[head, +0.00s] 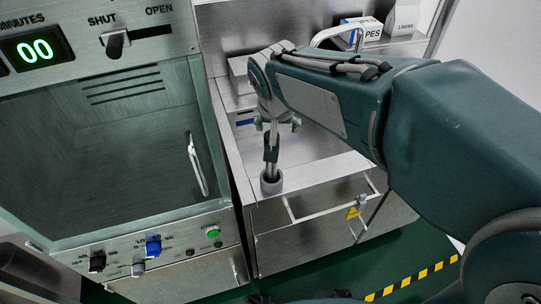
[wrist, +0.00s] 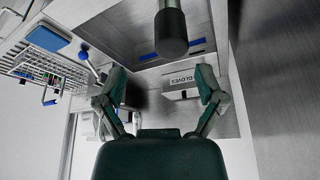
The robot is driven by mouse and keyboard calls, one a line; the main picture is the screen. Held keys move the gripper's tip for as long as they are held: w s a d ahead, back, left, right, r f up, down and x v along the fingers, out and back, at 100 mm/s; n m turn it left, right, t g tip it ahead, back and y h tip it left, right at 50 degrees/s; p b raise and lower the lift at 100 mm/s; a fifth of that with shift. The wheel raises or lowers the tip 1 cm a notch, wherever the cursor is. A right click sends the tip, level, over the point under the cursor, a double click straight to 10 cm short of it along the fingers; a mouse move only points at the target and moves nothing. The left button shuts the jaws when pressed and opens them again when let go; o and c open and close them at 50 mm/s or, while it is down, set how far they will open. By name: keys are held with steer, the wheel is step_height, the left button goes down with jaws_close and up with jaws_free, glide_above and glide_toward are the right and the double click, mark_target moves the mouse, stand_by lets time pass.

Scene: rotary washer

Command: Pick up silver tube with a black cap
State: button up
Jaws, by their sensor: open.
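The silver tube with a black cap (head: 271,149) stands upright in a round grey holder (head: 271,183) at the near left corner of the steel basin. In the wrist view its dark, rounded end (wrist: 173,36) hangs in from the top edge, slightly right of centre. My gripper (head: 277,124) is open above the basin, close to the tube's upper part in the head view. In the wrist view the two fingers (wrist: 160,76) are spread wide with nothing between them, and the tube lies beyond the fingertips. I cannot tell the exact gap.
A washer with a glass door (head: 120,150) stands left of the steel basin (head: 318,148). Boxes (head: 362,32) sit on the back ledge. A drawer with a bar handle (head: 325,207) is below the basin. The wrist view shows a wire rack (wrist: 45,60) and a gloves box (wrist: 182,87).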

mark_target(269, 135)
steer(key=shift+w+f, duration=0.2)
steer(key=shift+f, duration=0.3)
steer(key=f, duration=0.1)
steer(key=w+a+f, duration=0.1)
steer(key=f, duration=0.3)
steer(key=shift+w+a, duration=0.3)
steer(key=shift+w, duration=0.1)
steer(key=shift+d+f, duration=0.1)
steer(key=shift+d, duration=0.25)
steer(key=shift+c, duration=1.2)
jaws_close()
steer(key=shift+a, duration=0.15)
